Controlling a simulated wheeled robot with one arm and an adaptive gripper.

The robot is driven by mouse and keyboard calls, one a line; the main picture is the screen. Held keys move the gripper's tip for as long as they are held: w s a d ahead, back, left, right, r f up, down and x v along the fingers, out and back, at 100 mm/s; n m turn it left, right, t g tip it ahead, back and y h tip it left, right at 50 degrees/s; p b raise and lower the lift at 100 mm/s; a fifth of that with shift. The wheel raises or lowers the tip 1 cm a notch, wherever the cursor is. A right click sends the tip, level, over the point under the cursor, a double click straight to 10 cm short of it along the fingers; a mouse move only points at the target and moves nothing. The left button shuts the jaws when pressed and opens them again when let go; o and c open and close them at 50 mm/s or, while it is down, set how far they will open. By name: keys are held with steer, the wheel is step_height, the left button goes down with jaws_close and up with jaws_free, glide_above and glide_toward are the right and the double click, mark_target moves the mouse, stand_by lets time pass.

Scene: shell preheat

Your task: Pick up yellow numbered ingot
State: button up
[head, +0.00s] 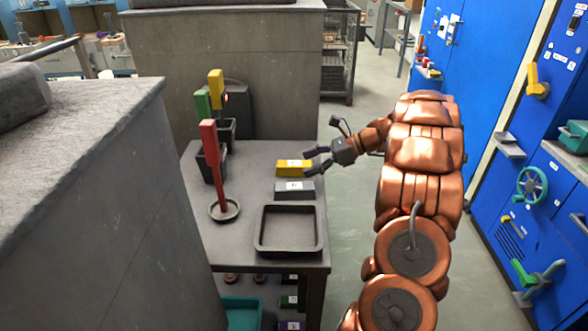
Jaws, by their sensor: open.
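The yellow ingot (289,168) lies on the grey table, near its right edge, with a white label on its top. A dark grey ingot (294,191) with a white label lies just in front of it. My gripper (311,161) is open at the right side of the yellow ingot, its fingers pointing left toward the ingot's right end. I cannot tell whether the fingers touch it or are above it. The number on the label is too small to read.
An empty dark tray (262,231) sits at the table's front. A red-handled tool (210,165) stands in a round dish at left, with green (202,104) and yellow (216,88) handles behind. Grey block walls bound the table left and behind. Blue cabinets (480,60) stand at right.

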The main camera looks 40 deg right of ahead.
mark_target(300, 163)
steer(key=shift+r+x, duration=0.2)
steer(key=shift+x, duration=0.95)
steer(key=shift+r+x, duration=0.15)
steer(key=shift+x, duration=1.05)
steer(key=shift+w, duration=0.1)
steer(key=shift+c, duration=0.2)
jaws_close()
